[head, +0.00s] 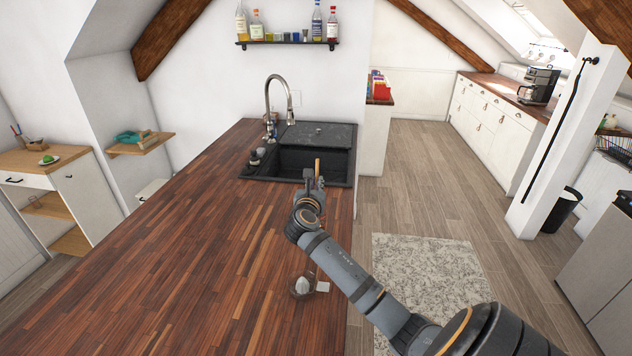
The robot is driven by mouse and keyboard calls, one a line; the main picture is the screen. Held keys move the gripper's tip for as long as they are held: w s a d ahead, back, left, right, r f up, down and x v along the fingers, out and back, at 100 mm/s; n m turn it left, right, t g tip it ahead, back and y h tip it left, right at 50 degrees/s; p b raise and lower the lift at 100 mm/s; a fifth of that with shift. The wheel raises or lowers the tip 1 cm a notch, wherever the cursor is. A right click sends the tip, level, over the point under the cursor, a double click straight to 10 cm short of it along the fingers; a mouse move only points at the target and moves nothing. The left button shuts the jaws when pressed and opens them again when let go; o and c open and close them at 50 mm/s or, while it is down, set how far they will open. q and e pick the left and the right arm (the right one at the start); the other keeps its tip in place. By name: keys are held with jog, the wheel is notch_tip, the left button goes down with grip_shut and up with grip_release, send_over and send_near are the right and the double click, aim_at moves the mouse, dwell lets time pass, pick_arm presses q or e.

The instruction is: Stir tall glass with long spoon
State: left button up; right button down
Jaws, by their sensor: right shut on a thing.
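My right gripper (316,184) reaches over the far part of the wooden counter, in front of the sink. It is shut on a thin, upright, light-brown piece (317,166) that looks like the handle of the long spoon. The lower end of this piece is hidden by the gripper. I cannot make out a tall glass; one near the gripper would be hidden behind the hand and wrist. My left gripper is not in view.
A dark sink (308,159) with a tall faucet (268,95) is set into the far end of the counter (190,250). A small clear vessel with something white inside (301,286) stands beside my right forearm, near a white square (322,287). The counter's left side is clear.

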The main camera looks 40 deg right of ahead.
notch_tip(320, 180, down, 6)
jog(key=b, duration=0.2)
jog(key=shift+s+a+b, duration=0.2)
jog(key=shift+b, duration=0.15)
